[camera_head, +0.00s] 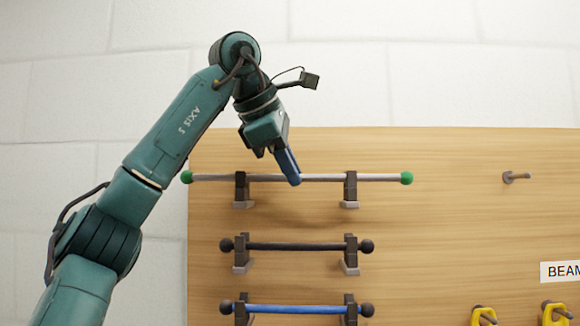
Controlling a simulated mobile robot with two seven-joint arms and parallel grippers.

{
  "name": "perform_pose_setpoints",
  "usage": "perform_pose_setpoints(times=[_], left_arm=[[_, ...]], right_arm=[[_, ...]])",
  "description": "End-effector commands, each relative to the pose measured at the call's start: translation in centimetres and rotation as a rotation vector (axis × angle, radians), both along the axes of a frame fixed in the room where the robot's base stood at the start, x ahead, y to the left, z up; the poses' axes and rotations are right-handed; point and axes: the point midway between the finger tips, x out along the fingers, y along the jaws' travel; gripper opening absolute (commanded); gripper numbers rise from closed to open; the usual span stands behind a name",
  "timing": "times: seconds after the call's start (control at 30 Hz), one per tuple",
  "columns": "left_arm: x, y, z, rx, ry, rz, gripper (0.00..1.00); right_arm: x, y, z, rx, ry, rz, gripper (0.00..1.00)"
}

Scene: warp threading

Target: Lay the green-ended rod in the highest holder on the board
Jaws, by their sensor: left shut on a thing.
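The green-ended rod (378,177) is a grey bar with a green ball at each end. It spans the highest holder (350,190), a pair of dark brackets on the wooden board (440,230), and looks level. It appears to lie in both brackets, though exact contact is hard to tell. My left gripper (293,180) reaches down from above and is shut on the rod between the two brackets. Its blue fingers hide a short part of the rod. My right gripper is not in view.
Below, a black-ended dark rod (300,246) and a blue rod (295,309) sit in lower holders. A peg (515,177) sticks out at the right. Yellow items (555,315) hang at the lower right near a "BEAM" label (562,271). The board's middle right is clear.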

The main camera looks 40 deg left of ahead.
Motion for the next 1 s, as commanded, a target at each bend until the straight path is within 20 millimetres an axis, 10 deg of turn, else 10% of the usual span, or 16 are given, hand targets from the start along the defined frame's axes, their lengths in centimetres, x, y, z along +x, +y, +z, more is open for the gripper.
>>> perform_pose_setpoints(times=[0.8,1.0], left_arm=[[-0.01,0.0,-0.87,0.0,0.0,0.0,0.0],[0.0,0.0,-0.88,0.0,0.0,0.0,0.28]], right_arm=[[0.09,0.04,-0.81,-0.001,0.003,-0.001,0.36],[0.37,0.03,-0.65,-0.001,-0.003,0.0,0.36]])
